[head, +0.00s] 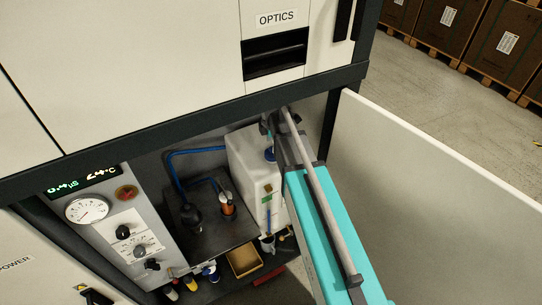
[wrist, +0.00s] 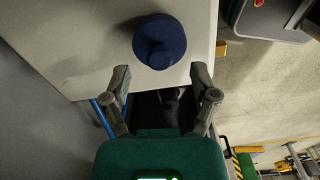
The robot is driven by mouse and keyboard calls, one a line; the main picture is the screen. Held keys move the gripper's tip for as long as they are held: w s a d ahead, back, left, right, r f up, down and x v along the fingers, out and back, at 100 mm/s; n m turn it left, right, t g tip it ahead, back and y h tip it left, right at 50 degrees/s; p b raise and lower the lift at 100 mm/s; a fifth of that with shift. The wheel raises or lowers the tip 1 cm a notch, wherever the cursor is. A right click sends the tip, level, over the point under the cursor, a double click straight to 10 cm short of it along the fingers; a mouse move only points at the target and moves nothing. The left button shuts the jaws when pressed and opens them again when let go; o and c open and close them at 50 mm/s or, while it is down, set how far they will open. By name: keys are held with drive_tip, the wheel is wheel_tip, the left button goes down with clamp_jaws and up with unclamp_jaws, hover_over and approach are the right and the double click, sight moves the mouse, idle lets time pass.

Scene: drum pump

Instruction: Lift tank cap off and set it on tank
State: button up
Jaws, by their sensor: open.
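The white tank (head: 250,165) stands inside the open cabinet, right of a dark pump unit. Its blue cap (head: 270,154) is partly hidden by my arm in the head view. In the wrist view the round blue cap (wrist: 160,42) sits on top of the white tank (wrist: 90,45), near its edge. My gripper (wrist: 161,75) is open and empty. Its two fingertips are spread apart on the near side of the cap, one toward each side, not around it. In the head view my gripper (head: 272,125) is close above the tank top, largely dark and hard to make out.
The cabinet's upper edge (head: 190,119) runs just above my arm. An open white door (head: 430,190) stands at the right. A blue hose (head: 195,151) runs to the tank. A control panel (head: 125,225) is at the left. A small open box (head: 244,262) lies below the tank.

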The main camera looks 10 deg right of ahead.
drive_tip(key=shift+f+b, duration=1.05)
drive_tip(key=shift+f, duration=0.3)
drive_tip(key=c, duration=1.1)
